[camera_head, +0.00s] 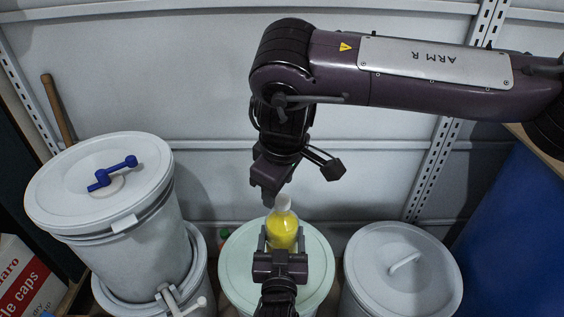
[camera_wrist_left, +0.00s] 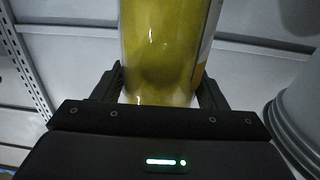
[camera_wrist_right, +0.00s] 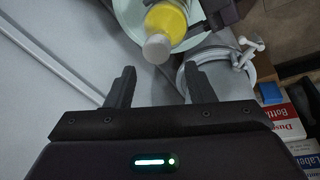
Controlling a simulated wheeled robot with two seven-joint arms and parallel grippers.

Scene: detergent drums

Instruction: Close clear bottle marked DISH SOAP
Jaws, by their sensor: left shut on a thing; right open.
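The clear bottle (camera_head: 283,232) holds yellow liquid and stands upright above the middle drum. Its whitish top (camera_head: 282,202) shows, but I cannot tell whether it is a seated cap. My left gripper (camera_head: 281,243) is shut on the bottle's body; in the left wrist view the bottle (camera_wrist_left: 165,50) is between the fingers, with a label edge at its right side and no readable writing. My right gripper (camera_head: 275,194) is open and empty, just above the bottle. In the right wrist view the whitish top (camera_wrist_right: 156,48) lies beyond the gap between the open fingertips (camera_wrist_right: 160,74).
The pale green drum lid (camera_head: 317,262) is under the bottle. A grey lidded drum (camera_head: 404,270) stands right; a white drum with a blue handle (camera_head: 112,179) stands left, with a tap (camera_head: 178,302) below.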

